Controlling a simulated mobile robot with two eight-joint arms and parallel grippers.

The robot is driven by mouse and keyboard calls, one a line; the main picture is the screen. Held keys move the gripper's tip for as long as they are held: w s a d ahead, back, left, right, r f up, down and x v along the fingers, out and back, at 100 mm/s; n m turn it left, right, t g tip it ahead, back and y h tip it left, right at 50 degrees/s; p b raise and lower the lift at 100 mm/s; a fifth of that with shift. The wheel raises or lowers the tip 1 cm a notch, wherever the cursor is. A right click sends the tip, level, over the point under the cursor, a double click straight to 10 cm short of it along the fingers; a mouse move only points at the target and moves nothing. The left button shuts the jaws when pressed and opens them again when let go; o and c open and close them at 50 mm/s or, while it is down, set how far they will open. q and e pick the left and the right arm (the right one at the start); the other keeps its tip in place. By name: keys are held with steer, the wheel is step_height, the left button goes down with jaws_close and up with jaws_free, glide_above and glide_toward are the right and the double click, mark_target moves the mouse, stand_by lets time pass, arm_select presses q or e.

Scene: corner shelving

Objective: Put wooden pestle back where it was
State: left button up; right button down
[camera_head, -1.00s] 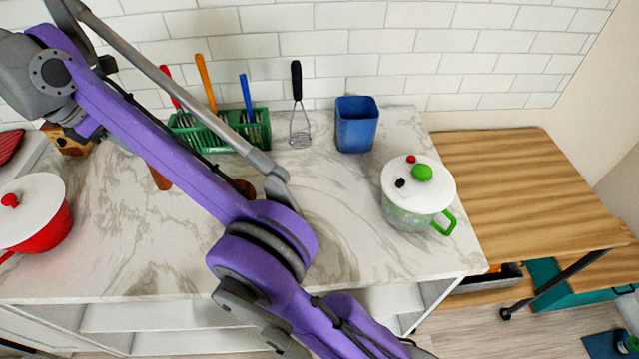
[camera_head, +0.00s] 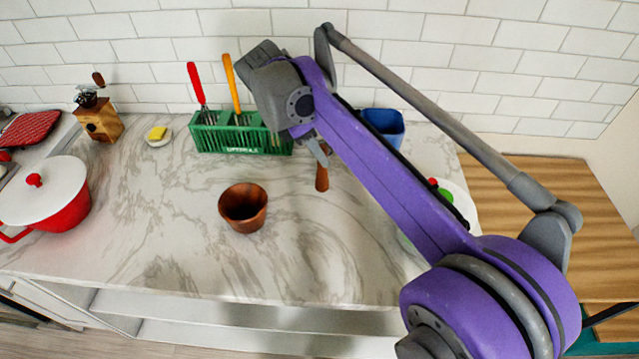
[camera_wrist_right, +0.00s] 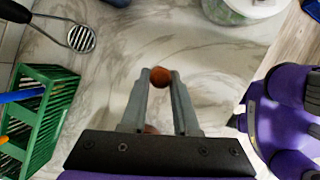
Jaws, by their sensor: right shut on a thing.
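The wooden pestle (camera_head: 322,178) is a brown stick held upright in my right gripper (camera_head: 318,150), right of the mortar. In the right wrist view its round reddish-brown end (camera_wrist_right: 160,77) sits between the two grey fingertips (camera_wrist_right: 160,82), which are shut on it. The brown wooden mortar (camera_head: 243,205) stands on the marble counter, left of the pestle, and looks empty. I cannot tell whether the pestle's lower end touches the counter. My left gripper is not in view.
A green rack (camera_head: 240,138) with utensils stands behind the mortar. A red pot (camera_head: 62,212) and a wooden grinder (camera_head: 98,120) stand left. The front counter is clear.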

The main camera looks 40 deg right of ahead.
steer(key=shift+f, duration=3.25)
steer(key=shift+f, duration=0.15)
steer(key=c, duration=0.7)
jaws_free()
steer(key=v, duration=1.2)
steer(key=shift+r+p, duration=0.25)
steer(key=shift+p, duration=0.05)
